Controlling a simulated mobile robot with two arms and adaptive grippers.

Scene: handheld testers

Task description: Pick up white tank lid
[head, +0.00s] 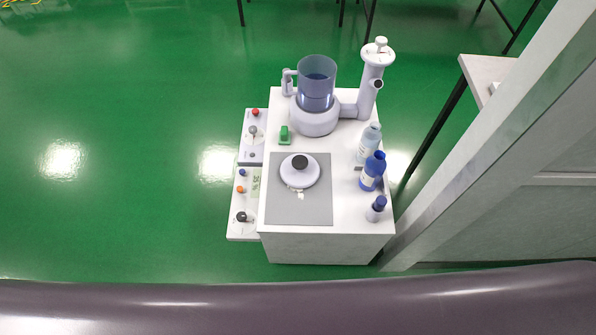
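The white tank lid (300,172) is a round white disc with a black knob on top. It lies on a grey mat (315,214) on the front left part of a white cabinet top. The tank (317,88), a clear bluish cylinder on a white base with a side handle, stands at the back of the same top. It looks open at the top. Neither of my grippers shows in the head view.
A white pump column (373,75) stands right of the tank. Blue-capped bottles (372,172) line the right edge. Panels with knobs (252,140) flank the cabinet's left side. A pale wall (500,140) stands right; green floor is clear left.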

